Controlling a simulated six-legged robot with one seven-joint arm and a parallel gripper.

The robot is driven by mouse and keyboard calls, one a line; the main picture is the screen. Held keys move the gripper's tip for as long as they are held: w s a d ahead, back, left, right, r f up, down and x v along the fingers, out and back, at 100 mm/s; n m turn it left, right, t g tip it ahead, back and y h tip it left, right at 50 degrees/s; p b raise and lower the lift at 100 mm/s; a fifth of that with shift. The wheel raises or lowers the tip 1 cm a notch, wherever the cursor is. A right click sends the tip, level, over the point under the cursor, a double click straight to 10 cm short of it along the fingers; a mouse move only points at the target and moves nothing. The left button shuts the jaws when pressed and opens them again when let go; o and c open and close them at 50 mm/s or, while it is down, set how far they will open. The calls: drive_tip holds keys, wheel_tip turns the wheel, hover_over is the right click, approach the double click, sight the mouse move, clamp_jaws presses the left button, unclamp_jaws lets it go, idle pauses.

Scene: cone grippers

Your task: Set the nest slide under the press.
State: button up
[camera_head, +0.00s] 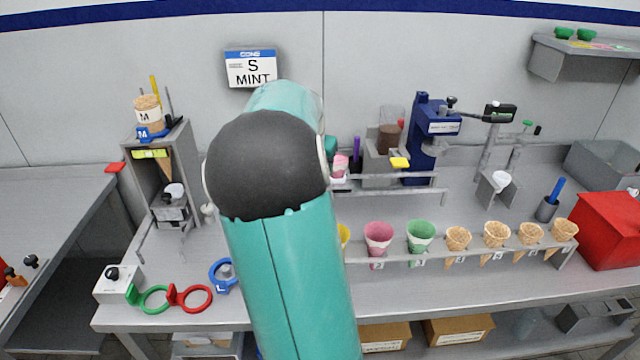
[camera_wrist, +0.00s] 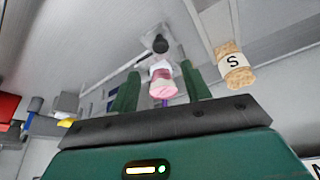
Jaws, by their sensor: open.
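The blue press (camera_head: 432,140) stands at the back of the bench, right of my arm in the head view. Low grey rails (camera_head: 410,190) run from its base toward the left. I cannot clearly make out the nest slide; my arm hides the left end of the rails. A pink and white cup (camera_head: 341,165) shows beside my arm there. In the wrist view, the cup (camera_wrist: 163,84) appears between the green fingers of my open gripper (camera_wrist: 160,90). I cannot tell whether they touch it. A black knob (camera_wrist: 160,43) shows beyond it.
A rack (camera_head: 400,256) with pink, green and waffle cones stands along the front right. A grey dispenser (camera_head: 382,165) stands left of the press. A tall grey stand (camera_head: 160,180) is at left. Coloured rings (camera_head: 193,297) lie front left. A red box (camera_head: 608,230) is far right.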

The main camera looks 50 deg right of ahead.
drive_tip(key=x, duration=0.8)
drive_tip(key=shift+w+f, duration=0.15)
drive_tip(key=shift+f, duration=0.25)
clamp_jaws()
